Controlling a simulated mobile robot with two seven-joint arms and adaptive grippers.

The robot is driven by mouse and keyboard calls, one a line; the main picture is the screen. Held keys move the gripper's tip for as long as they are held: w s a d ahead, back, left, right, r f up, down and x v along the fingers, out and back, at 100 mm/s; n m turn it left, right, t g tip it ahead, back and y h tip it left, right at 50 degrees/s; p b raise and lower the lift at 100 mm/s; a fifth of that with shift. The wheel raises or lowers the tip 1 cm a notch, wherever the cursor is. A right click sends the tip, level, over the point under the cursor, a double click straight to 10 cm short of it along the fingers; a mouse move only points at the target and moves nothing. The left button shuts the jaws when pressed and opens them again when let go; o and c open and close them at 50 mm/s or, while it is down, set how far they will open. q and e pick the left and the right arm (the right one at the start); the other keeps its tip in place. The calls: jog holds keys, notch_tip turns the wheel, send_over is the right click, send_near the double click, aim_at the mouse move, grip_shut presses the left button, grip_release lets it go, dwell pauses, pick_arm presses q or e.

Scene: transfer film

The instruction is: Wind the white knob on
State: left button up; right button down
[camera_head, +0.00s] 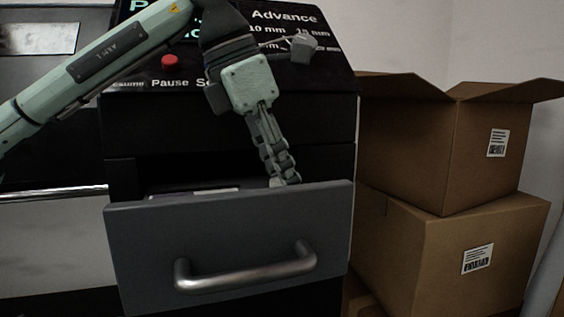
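No white knob can be made out with certainty. My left gripper (284,180) hangs down from the wrist in front of the black machine's sloped panel (132,52). Its fingers point down into the right part of the open grey drawer (225,222). I see the fingers edge-on and their tips reach the drawer front's top edge, so I cannot tell whether they are open or shut. A small pale patch shows by the tips, too small to identify. A pale grey block (304,48) shows right of my wrist; whether it belongs to the arm or the panel is unclear. My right gripper is out of view.
The panel has a red button (170,62) and lettering partly covered by my arm. The drawer has a metal handle (246,268); a flat pale item (195,194) lies inside. Cardboard boxes, an open upper one (430,150) on a lower one (425,250), stand close on the right.

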pick_arm(q)
jog(key=shift+m+g+p, duration=0.3)
jog(key=shift+m+p, duration=0.1)
jog(key=shift+m, duration=0.5)
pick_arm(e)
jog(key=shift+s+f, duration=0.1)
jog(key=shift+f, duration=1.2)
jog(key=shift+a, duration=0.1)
pick_arm(q)
jog(key=o, duration=1.1)
jog(key=shift+o, duration=0.2)
jog(key=shift+a+r, duration=0.1)
jog(key=shift+r, duration=0.1)
jog(key=w+v, duration=0.1)
jog(key=v, duration=1)
jog(key=shift+s+a+r, duration=0.25)
jog(key=shift+s+r, duration=0.05)
jog(key=shift+s, duration=0.2)
